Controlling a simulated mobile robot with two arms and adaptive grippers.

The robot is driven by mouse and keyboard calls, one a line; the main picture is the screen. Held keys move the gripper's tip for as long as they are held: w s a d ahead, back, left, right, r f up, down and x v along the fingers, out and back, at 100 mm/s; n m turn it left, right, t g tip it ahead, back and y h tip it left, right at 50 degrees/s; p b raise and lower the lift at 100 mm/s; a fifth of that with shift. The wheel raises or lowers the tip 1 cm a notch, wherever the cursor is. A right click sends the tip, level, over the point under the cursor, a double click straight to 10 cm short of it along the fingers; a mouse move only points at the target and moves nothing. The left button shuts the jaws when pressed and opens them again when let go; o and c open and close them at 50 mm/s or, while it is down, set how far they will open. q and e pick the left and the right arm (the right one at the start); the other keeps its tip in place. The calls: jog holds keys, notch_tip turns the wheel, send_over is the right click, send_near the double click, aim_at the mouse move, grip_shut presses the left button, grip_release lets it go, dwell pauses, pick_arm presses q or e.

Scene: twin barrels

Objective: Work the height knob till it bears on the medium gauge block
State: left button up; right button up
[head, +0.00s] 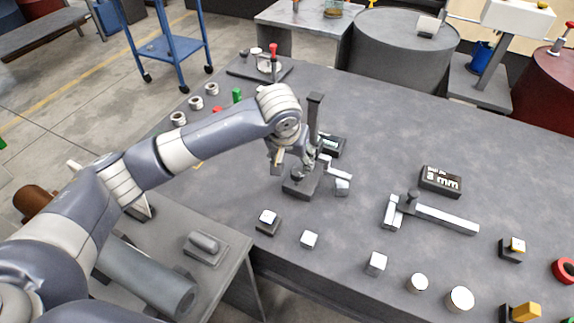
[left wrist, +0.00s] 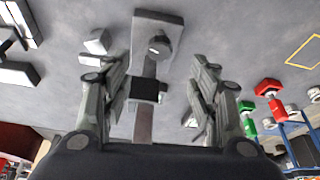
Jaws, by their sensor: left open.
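A height gauge stand has a dark base (head: 300,186) and an upright dark column (head: 315,112). My left gripper (head: 288,160) is at the stand, pointing down beside the column. In the left wrist view the gripper (left wrist: 160,92) is open, its fingers on either side of the stand's arm and dark block (left wrist: 147,90); contact is unclear. A round dark piece (left wrist: 160,45) sits on the base. I cannot tell which part is the height knob. Silver blocks stand in front: one on a dark pad (head: 268,216), one smaller (head: 309,240) and one larger (head: 376,263). Which is medium is unclear.
A small display box (head: 332,144) stands behind the gauge, and a pale block (head: 342,187) is to its right. Several ring parts (head: 196,102) are at the left edge.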

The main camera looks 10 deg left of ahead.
pick_arm(q)
send_over(297, 172)
jog(key=s, duration=0.3)
notch_tip(297, 172, down, 5)
jog(key=shift+w+a+f+p, duration=0.1)
jog(key=shift+w+f+p, duration=0.05)
jog(key=shift+w+f, duration=0.4)
jog(key=shift+w+f+p, duration=0.15)
jog(key=shift+w+f, duration=0.15)
jog(key=shift+f, duration=0.3)
jog(key=shift+x, duration=0.9)
jog(key=shift+f, duration=0.15)
jog(key=shift+c, duration=0.7)
jog(key=c, duration=0.9)
pick_arm(e)
jog(key=shift+s+d+f, duration=0.1)
jog(key=shift+s+d, duration=0.15)
jog(key=shift+s, duration=0.3)
jog(key=shift+s+d, duration=0.2)
jog(key=shift+s, duration=0.3)
